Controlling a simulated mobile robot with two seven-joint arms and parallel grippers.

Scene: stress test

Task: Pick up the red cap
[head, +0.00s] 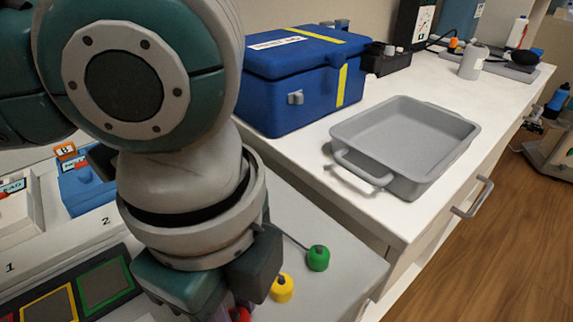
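A small piece of red, likely the red cap (239,315), shows at the bottom edge, just below my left gripper. Most of it is hidden by the gripper and cut off by the frame. My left gripper (222,296) points down over the light table from the large grey and teal arm. Its fingertips are hidden or out of frame, so I cannot tell whether it is open or touches the red piece. A yellow cap (282,289) and a green cap (318,258) stand to its right on the table. My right gripper is not in view.
A dark tray with coloured square outlines (105,285) lies at lower left, near a small blue bin (84,190). A blue case (295,85) and an empty grey pan (405,182) sit on the white counter (335,215) behind. Wooden floor is open at right.

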